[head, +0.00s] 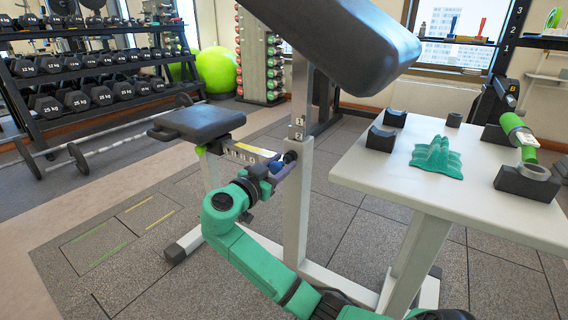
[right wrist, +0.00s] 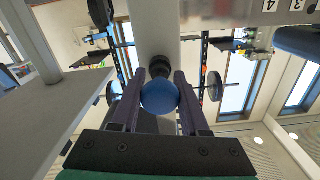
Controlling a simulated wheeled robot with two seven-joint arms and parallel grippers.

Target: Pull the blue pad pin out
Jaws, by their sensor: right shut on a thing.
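The blue pad pin shows its round blue knob (right wrist: 159,97) in the right wrist view, in front of a black collar (right wrist: 159,67) on the pale post. My right gripper (right wrist: 159,100) is shut on the knob, with one dark finger on each side. In the head view my right gripper (head: 284,168) reaches the upright post (head: 297,200) just below the numbers 1 and 2. How far the pin sits in the post cannot be told. My left gripper is not in view.
A large dark pad (head: 345,45) hangs above the post, and a smaller seat pad (head: 198,121) is to the left. A white table (head: 400,187) on the right bears a green folded item (head: 436,158) and black holders. Dumbbell racks stand at the back left.

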